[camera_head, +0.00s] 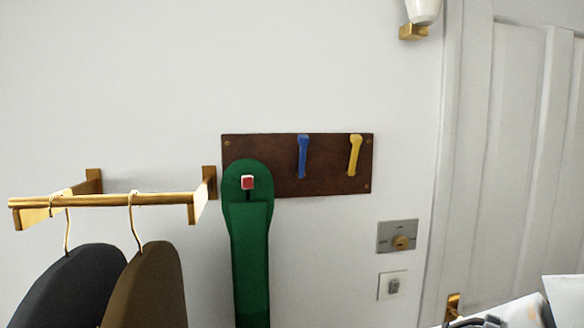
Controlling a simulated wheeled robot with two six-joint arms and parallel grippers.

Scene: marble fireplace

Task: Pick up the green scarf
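The green scarf (249,250) hangs on the wall from a red-tipped hook (248,182) at the left end of a dark brown hook board (275,170). Its looped top goes around the hook, and its long part hangs straight down past the bottom edge of the picture, so its lower end is hidden. A blue hook (302,157) and a yellow hook (354,155) on the same board are bare. Neither of my grippers can be clearly made out in the head view.
A brass rail (110,200) juts out left of the scarf, with a black garment (75,285) and a brown garment (150,285) on hangers. A dial plate (397,237) and a switch (392,286) are on the wall at right, beside a white door (515,150).

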